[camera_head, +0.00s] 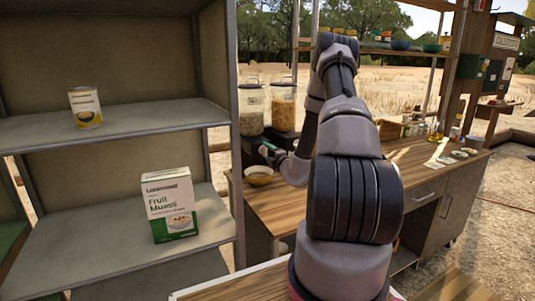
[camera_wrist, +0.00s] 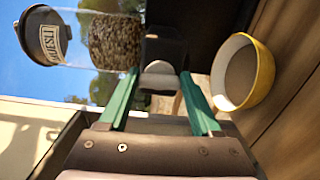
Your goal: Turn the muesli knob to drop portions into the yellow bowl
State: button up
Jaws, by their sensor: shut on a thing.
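The muesli dispenser (camera_wrist: 112,42) shows rotated in the wrist view, with a dark lid labelled "MUESLI" and flakes in its clear container. In the head view, the left of two clear dispensers (camera_head: 251,108) stands above the yellow bowl (camera_head: 259,180). My gripper (camera_wrist: 160,75) has its green fingers on either side of the pale grey knob (camera_wrist: 160,68) and is shut on it. The yellow bowl (camera_wrist: 266,76) also shows at the right of the wrist view, apart from the fingers. My arm partly blocks the counter in the head view.
A second dispenser (camera_head: 284,106) with orange-brown contents stands to the right. The wooden counter (camera_head: 262,212) carries bottles and small dishes farther right. A grey shelf unit (camera_head: 110,120) at left holds a can (camera_head: 85,107) and a Fruit Muesli box (camera_head: 171,205).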

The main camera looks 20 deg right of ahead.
dwell(0.4)
jog(key=shift+f, duration=0.1)
jog(key=o, duration=1.4)
jog(key=s, duration=1.1)
jog(key=shift+d, duration=0.2)
